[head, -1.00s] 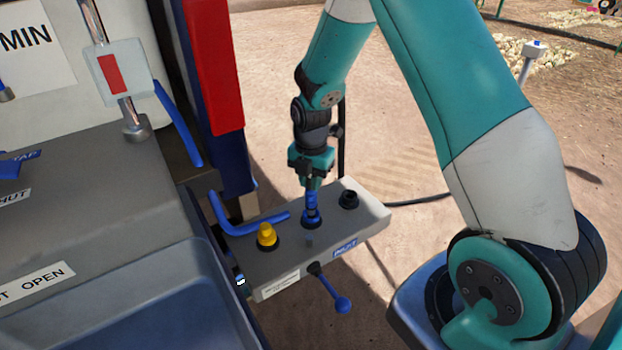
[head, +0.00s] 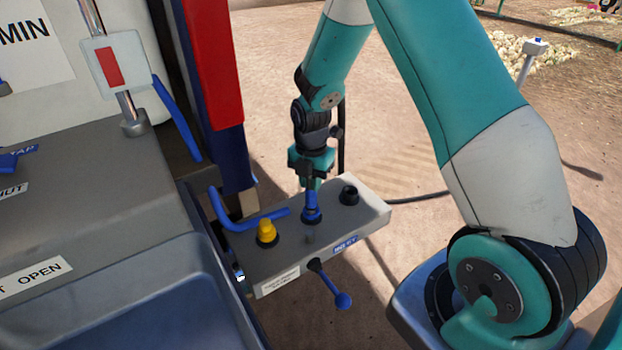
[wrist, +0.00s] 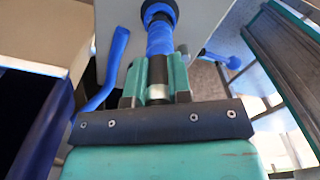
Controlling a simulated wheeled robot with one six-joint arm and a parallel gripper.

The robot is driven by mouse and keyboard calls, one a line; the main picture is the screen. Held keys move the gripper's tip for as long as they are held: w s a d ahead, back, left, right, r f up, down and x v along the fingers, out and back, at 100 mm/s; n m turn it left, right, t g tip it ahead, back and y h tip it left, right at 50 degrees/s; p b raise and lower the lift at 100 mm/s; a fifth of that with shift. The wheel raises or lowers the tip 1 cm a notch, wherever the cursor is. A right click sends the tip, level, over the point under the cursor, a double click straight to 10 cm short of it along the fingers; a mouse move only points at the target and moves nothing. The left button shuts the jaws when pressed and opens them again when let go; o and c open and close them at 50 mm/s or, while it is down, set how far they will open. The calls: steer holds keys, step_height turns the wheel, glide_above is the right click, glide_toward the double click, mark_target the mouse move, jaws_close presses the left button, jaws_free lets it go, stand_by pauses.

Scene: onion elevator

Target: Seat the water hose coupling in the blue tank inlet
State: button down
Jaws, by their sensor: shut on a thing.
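My gripper (head: 311,184) points down over the grey shelf and is shut on the blue hose coupling (head: 311,200). The coupling stands about upright, and its lower end meets the dark ring of the blue tank inlet (head: 312,217). The blue INLET label (head: 345,245) is on the shelf in front. In the wrist view, the green fingers (wrist: 157,76) grip the coupling's dark and metal shank, and the blue body (wrist: 160,38) reaches the dark ring (wrist: 158,10). How deep the coupling sits inside the ring is hidden.
The grey shelf (head: 375,218) also carries a yellow cap (head: 267,232) at left and a black fitting (head: 349,195) at right. A bent blue pipe (head: 235,226) runs along its left. A dark hose trails right on the ground.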

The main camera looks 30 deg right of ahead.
steer(key=shift+f, duration=0.55)
stand_by(0.4)
steer(key=c, duration=1)
jaws_free()
steer(key=shift+o, duration=0.2)
step_height(320, 180, up, 17)
steer(key=shift+r+p, duration=0.2)
steer(key=shift+p, duration=0.1)
steer(key=s+a+r+m+y+p, duration=0.1)
steer(key=s+a+r+m, duration=0.3)
steer(key=s, duration=0.4)
steer(key=s+a+r+m+y+p, duration=0.1)
steer(key=s+a+r+m+p, duration=0.2)
steer(key=s+a+r+m, duration=0.2)
steer(key=s+a+r+m+y+p, duration=0.2)
steer(key=s+a+r+m, duration=0.2)
steer(key=s+a+m, duration=0.4)
steer(key=s, duration=0.3)
steer(key=shift+s+a+r, duration=0.3)
steer(key=shift+s, duration=0.1)
